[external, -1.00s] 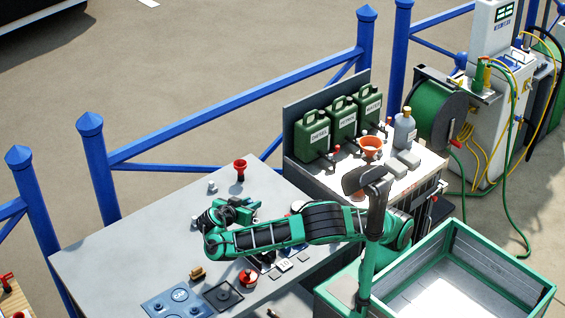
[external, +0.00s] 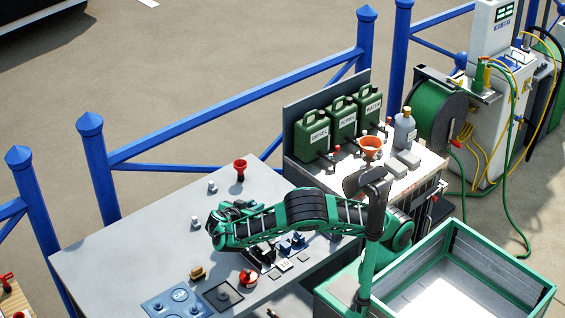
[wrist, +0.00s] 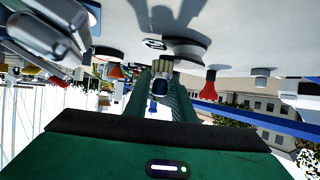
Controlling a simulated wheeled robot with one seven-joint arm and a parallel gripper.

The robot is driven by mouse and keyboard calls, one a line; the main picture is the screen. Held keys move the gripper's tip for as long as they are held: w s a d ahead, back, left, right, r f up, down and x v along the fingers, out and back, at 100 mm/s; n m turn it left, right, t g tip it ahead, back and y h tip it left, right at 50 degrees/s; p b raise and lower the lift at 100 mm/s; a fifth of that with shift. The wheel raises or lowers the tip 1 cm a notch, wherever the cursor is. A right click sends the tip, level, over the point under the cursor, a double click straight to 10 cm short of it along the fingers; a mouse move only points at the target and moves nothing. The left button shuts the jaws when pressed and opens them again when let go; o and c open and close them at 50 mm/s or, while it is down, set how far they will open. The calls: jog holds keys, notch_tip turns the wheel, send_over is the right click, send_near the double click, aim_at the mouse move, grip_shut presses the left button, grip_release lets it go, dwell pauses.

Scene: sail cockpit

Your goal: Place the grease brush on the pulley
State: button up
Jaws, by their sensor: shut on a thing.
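My gripper (wrist: 160,92) is shut on a small brush-like thing, apparently the grease brush (wrist: 162,67), with pale bristles and a dark blue body. It sits between the green fingers in the wrist view. The wrist view is upside down, with the tabletop at its top. A round black-and-white disc (wrist: 154,44) shows just beyond the brush; I cannot tell if this is the pulley.
The grey table (external: 110,255) carries a red cup-like fitting (external: 240,168), a tan cleat (external: 198,273), a red-topped knob (external: 248,279), blue fittings (external: 292,243) and a blue panel (external: 178,303). The table's left part is clear.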

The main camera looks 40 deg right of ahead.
jog(key=shift+f, duration=0.15)
jog(key=o, duration=1)
jog(key=v, duration=1.2)
